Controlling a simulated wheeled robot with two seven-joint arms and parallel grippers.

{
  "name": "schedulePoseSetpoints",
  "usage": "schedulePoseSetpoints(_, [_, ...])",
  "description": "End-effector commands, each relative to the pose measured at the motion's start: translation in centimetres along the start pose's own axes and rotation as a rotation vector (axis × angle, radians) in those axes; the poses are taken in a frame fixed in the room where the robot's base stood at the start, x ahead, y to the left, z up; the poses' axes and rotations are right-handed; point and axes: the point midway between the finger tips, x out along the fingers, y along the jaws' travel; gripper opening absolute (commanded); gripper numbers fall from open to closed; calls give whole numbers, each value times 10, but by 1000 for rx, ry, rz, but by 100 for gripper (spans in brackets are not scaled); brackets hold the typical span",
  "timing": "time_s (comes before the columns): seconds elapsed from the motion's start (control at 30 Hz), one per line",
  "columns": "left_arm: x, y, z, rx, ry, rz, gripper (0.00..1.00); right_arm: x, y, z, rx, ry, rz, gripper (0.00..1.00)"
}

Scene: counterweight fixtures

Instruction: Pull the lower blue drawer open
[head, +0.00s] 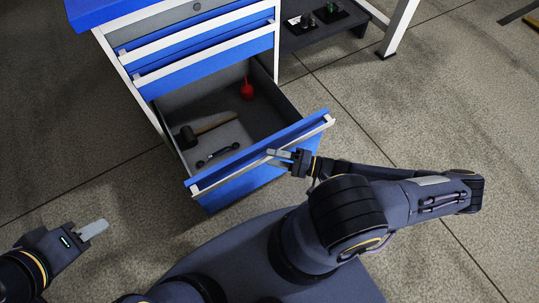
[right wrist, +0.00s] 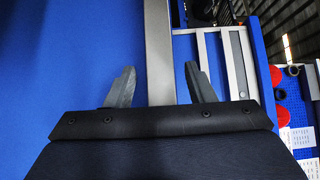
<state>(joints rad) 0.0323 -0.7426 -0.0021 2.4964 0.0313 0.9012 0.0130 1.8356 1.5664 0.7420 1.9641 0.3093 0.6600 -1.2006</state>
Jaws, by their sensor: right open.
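The lower blue drawer (head: 262,178) of the cabinet stands pulled far out in the head view, with its inside showing. A pale handle rail (head: 222,179) runs along the top of its front. My right gripper (head: 275,158) is at this rail, near the middle of the drawer front. In the right wrist view, the rail (right wrist: 159,40) passes between the two spread fingers of my right gripper (right wrist: 160,72), with a gap on each side. My left gripper (head: 95,229) is at the lower left, away from the cabinet; its finger gap cannot be made out.
The drawer holds a mallet (head: 188,137), a dark spanner (head: 218,156) and a red oil can (head: 247,91). Upper blue drawers (head: 205,63) are shut above it. A dark shelf (head: 315,37) with small items stands at the right. Floor left of the cabinet is clear.

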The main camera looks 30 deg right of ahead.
Motion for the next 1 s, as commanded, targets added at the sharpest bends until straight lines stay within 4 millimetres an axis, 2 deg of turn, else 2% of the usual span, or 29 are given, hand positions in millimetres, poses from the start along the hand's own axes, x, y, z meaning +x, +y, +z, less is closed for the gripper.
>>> schedulePoseSetpoints(0.03, [-3, 1, -2, 0, 0, 0, 36, -11, -1, -1, 0, 3, 6, 49])
schedulePoseSetpoints(0.2, [-6, 3, -3, 0, 0, 0, 36, -39, 0, -1, 1, 3, 5, 49])
schedulePoseSetpoints(0.33, [-8, 4, -4, 0, 0, 0, 36, -52, 0, 0, 1, 1, 4, 49])
schedulePoseSetpoints(1.0, [-8, 4, -4, 0, 0, 0, 36, -56, 0, 0, 1, -7, 5, 49])
